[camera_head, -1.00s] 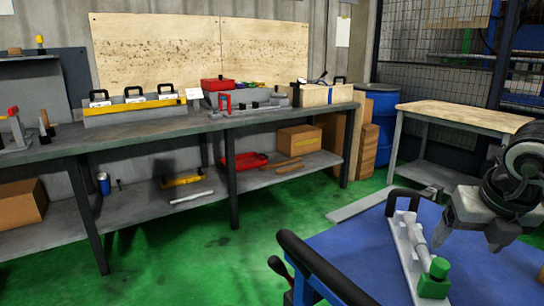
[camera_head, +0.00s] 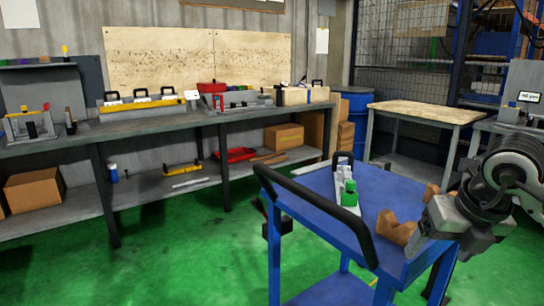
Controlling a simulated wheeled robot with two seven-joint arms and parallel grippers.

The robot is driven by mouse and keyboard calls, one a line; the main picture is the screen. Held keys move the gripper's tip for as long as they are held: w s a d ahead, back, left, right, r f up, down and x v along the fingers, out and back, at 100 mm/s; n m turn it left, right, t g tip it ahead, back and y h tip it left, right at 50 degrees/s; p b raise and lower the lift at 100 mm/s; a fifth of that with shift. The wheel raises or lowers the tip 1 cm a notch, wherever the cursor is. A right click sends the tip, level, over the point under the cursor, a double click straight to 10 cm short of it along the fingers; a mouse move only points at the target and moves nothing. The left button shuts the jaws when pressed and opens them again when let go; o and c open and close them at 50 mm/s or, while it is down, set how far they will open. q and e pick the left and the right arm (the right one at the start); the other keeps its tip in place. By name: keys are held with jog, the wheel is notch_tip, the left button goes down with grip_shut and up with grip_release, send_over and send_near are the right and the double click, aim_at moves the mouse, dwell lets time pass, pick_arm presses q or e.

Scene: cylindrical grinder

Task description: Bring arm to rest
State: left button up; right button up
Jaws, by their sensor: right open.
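My right gripper (camera_head: 446,250) is at the right of the head view, pointing down and left beside the right edge of the blue cart (camera_head: 378,190). Its jaws are open, and I see nothing held between them. Brown V-shaped blocks (camera_head: 393,229) sit on the cart close to the fingers; I cannot tell whether they touch. My left gripper is not in view.
A long workbench (camera_head: 158,123) with fixtures and a lower shelf runs along the back wall. A wooden-topped table (camera_head: 428,112) and a blue barrel (camera_head: 359,108) stand behind the cart. The cart's black handle bar (camera_head: 318,207) juts to the left. Green floor (camera_head: 190,240) is clear there.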

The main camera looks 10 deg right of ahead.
jog(key=s+a+f+n+g+y+p, duration=0.1)
jog(key=a+f+n+g+y, duration=0.2)
jog(key=a+y, duration=0.75)
jog(key=s+a+r+m+t+y+p, duration=0.1)
jog(key=a+r+m+t+y+p, duration=0.15)
jog(key=a+m+t+y, duration=0.4)
jog(key=s+a+r+m+t+y+p, duration=0.1)
jog(key=s+a+r+m+y, duration=0.15)
jog(key=a, duration=0.65)
jog(key=w+d+f+m+t+h+p, duration=0.1)
jog(key=d+f+m+t+h, duration=0.25)
jog(key=f+m+h, duration=0.5)
jog(key=w+d+f+m+t+h+p, duration=0.1)
jog(key=d+f+m+t+h, duration=0.3)
jog(key=m, duration=0.8)
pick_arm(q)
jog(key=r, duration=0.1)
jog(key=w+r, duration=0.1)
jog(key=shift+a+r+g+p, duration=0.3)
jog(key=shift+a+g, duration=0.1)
pick_arm(e)
jog(key=s+a+f+m+g+h, duration=0.1)
jog(key=s+f+m+g+h, duration=0.2)
jog(key=s+f, duration=0.6)
jog(key=f+m+g, duration=0.1)
jog(key=g, duration=0.1)
jog(key=shift+a+m+g+h, duration=0.3)
jog(key=shift+m, duration=0.05)
